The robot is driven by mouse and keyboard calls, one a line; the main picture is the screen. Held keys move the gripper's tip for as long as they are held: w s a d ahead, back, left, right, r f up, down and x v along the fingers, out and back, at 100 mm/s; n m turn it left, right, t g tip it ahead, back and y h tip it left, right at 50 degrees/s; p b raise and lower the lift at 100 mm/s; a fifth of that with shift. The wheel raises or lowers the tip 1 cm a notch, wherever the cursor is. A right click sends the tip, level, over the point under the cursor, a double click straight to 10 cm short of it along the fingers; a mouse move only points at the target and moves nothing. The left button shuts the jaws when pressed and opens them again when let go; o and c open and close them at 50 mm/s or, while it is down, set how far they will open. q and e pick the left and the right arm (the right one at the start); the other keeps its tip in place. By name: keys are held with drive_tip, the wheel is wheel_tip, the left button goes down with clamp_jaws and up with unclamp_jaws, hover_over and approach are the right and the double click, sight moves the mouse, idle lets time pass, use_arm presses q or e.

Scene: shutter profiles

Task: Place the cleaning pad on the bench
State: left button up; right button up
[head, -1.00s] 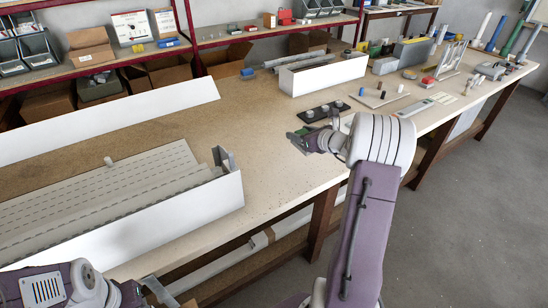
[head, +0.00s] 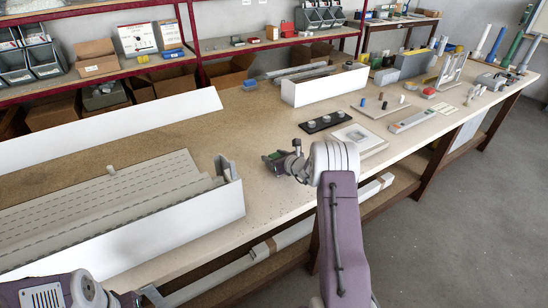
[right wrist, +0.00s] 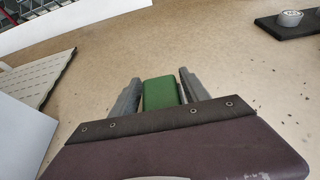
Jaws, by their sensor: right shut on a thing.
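The cleaning pad, a small green block (right wrist: 160,93), sits between the two grey fingers of my right gripper (right wrist: 157,88) in the right wrist view. That gripper is shut on it. In the head view my right gripper (head: 277,161) is over the bench (head: 262,125), with a bit of the green pad (head: 271,156) showing at its tip. I cannot tell how high the pad is above the bench top. My left gripper (head: 150,295) is partly in view at the bottom left, cut off by the frame edge, and its opening is unclear.
A long white open box (head: 130,238) with grey slotted profiles stands left of my right gripper. A black strip with round knobs (head: 325,122) and a framed tray (head: 360,139) lie to the right. A white bin (head: 325,87) stands behind. The bench top between them is mostly clear.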

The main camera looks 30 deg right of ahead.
drive_tip(key=shift+f, duration=0.1)
drive_tip(key=o, duration=1.4)
drive_tip(key=shift+s+r, duration=0.25)
drive_tip(key=v, duration=1.1)
drive_tip(key=shift+s+b, duration=0.3)
drive_tip(key=shift+b, duration=0.1)
